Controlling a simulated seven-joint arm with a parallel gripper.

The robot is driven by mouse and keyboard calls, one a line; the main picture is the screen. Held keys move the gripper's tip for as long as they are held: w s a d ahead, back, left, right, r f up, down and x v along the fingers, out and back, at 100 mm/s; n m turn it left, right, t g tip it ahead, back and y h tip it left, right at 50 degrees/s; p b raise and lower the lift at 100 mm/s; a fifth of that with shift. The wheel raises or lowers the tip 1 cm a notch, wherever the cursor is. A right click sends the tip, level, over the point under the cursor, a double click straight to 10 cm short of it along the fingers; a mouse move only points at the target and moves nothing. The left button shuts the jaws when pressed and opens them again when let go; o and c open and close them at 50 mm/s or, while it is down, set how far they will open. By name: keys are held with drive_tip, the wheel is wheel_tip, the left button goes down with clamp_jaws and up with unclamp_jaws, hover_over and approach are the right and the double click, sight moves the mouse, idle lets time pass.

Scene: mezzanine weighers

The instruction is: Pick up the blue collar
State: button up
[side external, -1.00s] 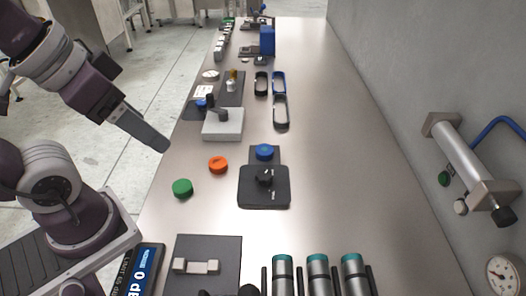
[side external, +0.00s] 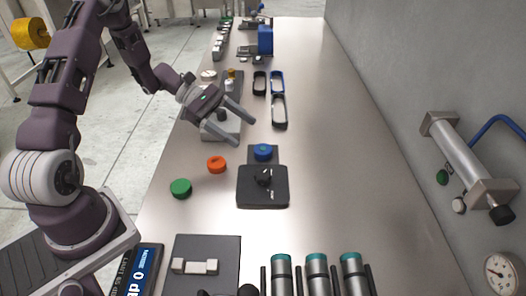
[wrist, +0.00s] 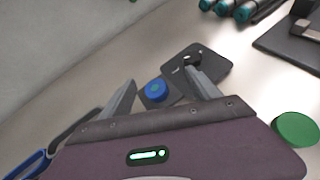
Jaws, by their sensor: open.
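My gripper (side external: 246,132) is open and empty. Its fingers reach toward the collar from the upper left in the side view, and appear above the bench and apart from the collar.
An orange round piece (side external: 217,165) and a green one (side external: 181,188) lie left of the plate. A black knob (side external: 264,177) stands on the plate. Oval rings (side external: 279,112) lie farther back. The bench's right side is clear.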

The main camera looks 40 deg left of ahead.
sight(260, 148)
drive_tip(key=a+f+n, duration=0.1)
drive_tip(key=f+n+t, duration=0.1)
drive_tip(key=f, duration=0.1)
drive_tip(key=w+a+f+n, duration=0.1)
drive_tip(key=shift+a+f+t, duration=0.2)
drive_tip(key=shift+a+t, duration=0.1)
drive_tip(key=shift+t, duration=0.1)
drive_tip(key=x, duration=0.7)
drive_tip(key=shift+s, duration=0.15)
drive_tip(key=c, duration=1.4)
